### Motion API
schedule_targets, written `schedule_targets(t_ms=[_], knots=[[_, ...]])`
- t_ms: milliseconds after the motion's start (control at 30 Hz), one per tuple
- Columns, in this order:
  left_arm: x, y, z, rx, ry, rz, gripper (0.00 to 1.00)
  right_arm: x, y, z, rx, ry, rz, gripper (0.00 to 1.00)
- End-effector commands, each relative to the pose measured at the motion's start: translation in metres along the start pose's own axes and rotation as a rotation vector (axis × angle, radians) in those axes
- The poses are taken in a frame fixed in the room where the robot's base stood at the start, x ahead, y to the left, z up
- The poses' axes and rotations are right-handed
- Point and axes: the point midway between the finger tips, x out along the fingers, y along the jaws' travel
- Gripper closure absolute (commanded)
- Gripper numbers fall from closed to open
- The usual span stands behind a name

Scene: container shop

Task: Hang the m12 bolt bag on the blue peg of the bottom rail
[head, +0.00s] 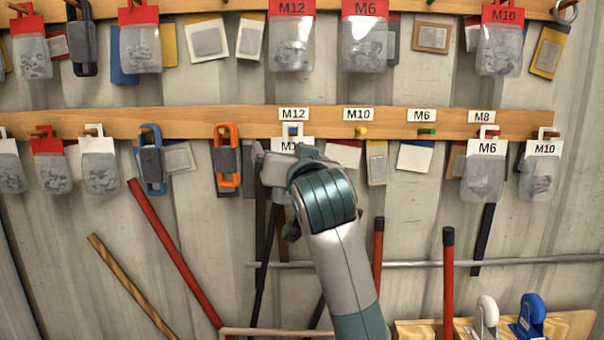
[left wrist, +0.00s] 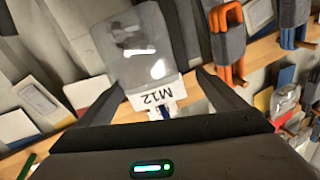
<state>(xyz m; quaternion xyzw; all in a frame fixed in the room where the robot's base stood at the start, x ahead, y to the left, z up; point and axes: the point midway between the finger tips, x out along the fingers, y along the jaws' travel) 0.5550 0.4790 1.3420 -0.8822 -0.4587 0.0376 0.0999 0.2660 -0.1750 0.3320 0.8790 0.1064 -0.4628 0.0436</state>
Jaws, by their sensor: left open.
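The M12 bolt bag has a white header (head: 291,143) and a clear pouch (left wrist: 137,45). Its header hook is around the blue peg (head: 293,131) on the bottom rail (head: 80,122), below the M12 label (head: 293,114). The blue peg also shows in the left wrist view (left wrist: 164,113). The bag appears to hang there. My left gripper (left wrist: 160,82) is open, with one finger on each side of the header and a gap to each. In the head view, my gripper and wrist hide most of the pouch. My right gripper is not in view.
Yellow (head: 361,131) and green (head: 427,132) pegs on the same rail carry no bag. An orange carabiner (head: 227,156) hangs just left of my gripper. A white-headed M6 bag (head: 486,170) hangs further right. Bags with red headers hang on the rail above.

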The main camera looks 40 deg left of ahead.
Motion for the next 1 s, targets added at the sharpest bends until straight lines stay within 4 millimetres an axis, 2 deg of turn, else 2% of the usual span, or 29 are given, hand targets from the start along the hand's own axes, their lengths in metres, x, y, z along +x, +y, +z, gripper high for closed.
schedule_targets(t_ms=[267, 800, 1000], knots=[[-0.035, 0.002, 0.002, -0.006, 0.002, 0.004, 0.1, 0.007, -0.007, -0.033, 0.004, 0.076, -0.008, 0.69], [-0.138, 0.001, 0.003, -0.006, 0.002, 0.004, 0.1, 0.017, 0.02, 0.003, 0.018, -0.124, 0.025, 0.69], [-0.157, 0.0, 0.002, -0.002, 0.002, 0.0, 0.1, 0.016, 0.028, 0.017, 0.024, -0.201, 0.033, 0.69]])
